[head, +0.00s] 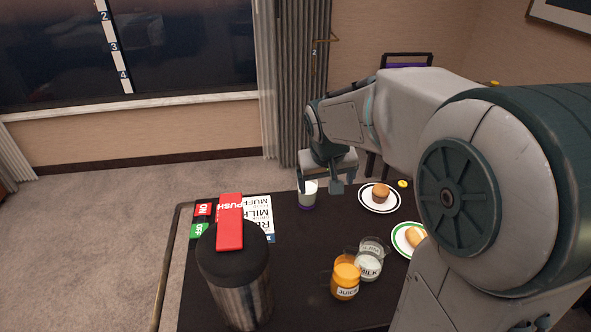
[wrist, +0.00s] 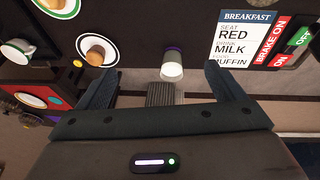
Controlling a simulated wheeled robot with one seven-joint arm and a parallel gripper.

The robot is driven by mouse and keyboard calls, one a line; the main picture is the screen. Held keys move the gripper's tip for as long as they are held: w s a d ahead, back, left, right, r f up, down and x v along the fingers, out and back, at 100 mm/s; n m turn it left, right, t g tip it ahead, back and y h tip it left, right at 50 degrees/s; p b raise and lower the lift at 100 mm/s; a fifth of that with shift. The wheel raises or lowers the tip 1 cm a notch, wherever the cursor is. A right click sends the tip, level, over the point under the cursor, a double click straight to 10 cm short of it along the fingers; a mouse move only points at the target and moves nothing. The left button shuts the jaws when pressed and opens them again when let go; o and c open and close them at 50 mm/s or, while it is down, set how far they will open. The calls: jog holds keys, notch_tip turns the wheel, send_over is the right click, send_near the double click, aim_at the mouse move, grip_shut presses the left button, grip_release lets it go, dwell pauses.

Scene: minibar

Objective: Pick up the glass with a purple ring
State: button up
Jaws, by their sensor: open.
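The glass with a purple ring (head: 308,195) is whitish and stands upright near the far edge of the dark table. In the wrist view the glass (wrist: 172,65) shows just beyond the fingertips, between their lines, a little right of the middle, with its purple band at the far end. My gripper (head: 320,184) is at the glass's far-edge side of the table, with its fingers pointing down. In the wrist view my gripper (wrist: 159,76) is open, with nothing between its fingers. I cannot tell the exact gap between fingers and glass.
A muffin (head: 380,191) sits on a black-ringed plate (head: 366,203) right of the glass. A green-ringed plate (head: 398,246), juice jar (head: 345,277) and milk jar (head: 369,262) stand nearer. A dark canister (head: 235,285) with a red PUSH lever (head: 230,222) and a breakfast card (head: 260,216) are left.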

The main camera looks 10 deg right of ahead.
jog(key=y+b, duration=0.1)
jog(key=b, duration=0.2)
send_over(307, 191)
jog(key=s, duration=0.1)
notch_tip(307, 191, down, 10)
jog(key=shift+t, duration=0.3)
jog(key=p+x, duration=0.1)
jog(key=x, duration=0.7)
jog(key=shift+a+f, duration=0.1)
jog(key=shift+f, duration=0.2)
jog(key=shift+d+p+x, duration=0.15)
jog(key=shift+p+x, duration=0.1)
jog(key=shift+x, duration=1.15)
jog(key=shift+d+p+x, duration=0.1)
jog(key=shift+p+x, duration=0.1)
jog(key=shift+x, duration=1.2)
jog(key=shift+r, duration=0.1)
jog(key=c, duration=1.3)
